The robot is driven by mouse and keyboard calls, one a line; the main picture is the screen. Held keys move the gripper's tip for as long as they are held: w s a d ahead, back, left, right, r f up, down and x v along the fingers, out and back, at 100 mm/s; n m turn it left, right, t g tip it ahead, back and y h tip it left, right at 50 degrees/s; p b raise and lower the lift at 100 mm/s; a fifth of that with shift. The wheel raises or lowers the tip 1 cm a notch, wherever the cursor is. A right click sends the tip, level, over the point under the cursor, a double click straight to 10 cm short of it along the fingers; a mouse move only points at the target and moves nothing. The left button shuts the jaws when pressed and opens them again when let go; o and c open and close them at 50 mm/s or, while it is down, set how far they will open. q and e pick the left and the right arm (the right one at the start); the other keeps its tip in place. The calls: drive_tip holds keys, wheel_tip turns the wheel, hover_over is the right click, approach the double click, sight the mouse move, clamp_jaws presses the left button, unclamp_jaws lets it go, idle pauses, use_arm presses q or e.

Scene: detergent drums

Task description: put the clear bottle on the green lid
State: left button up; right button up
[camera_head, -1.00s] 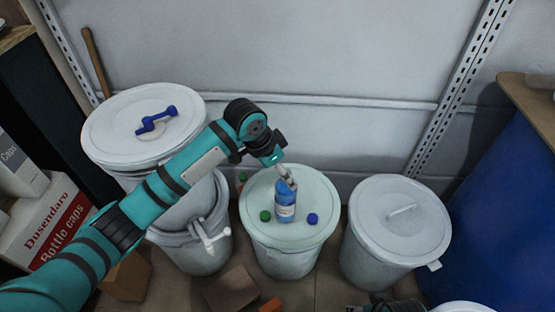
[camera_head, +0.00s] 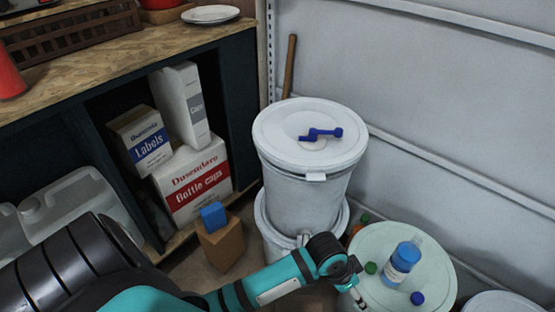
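The clear bottle (camera_head: 402,264), with blue contents and a white label, appears to stand upright on the pale green lid (camera_head: 436,266) of a drum at the lower right. A green cap (camera_head: 371,268) and a blue cap (camera_head: 417,298) lie on the lid beside it. My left gripper (camera_head: 359,300) is at the lid's left edge, apart from the bottle. Its fingers are small and near the frame's bottom, so their opening is unclear. My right gripper is out of view.
Stacked white drums (camera_head: 310,190) stand behind my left arm, with a blue valve handle (camera_head: 321,134) on top. A cardboard box (camera_head: 220,247) carries a blue block (camera_head: 213,215). A shelf unit (camera_head: 120,60) with boxes fills the left.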

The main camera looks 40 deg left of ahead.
use_arm(q)
drive_tip(key=s+a+f+n+y, duration=0.1)
drive_tip(key=s+a+f+n, duration=0.1)
drive_tip(key=s+a, duration=0.4)
drive_tip(key=s+a+f+n+y, duration=0.1)
drive_tip(key=s+a+f+y, duration=0.1)
drive_tip(key=s+a+f, duration=0.3)
drive_tip(key=s+a, duration=0.1)
drive_tip(key=s, duration=0.3)
drive_tip(key=shift+f+n+g+y, duration=0.15)
drive_tip(key=shift+n+g+y, duration=0.15)
drive_tip(key=shift+n, duration=0.1)
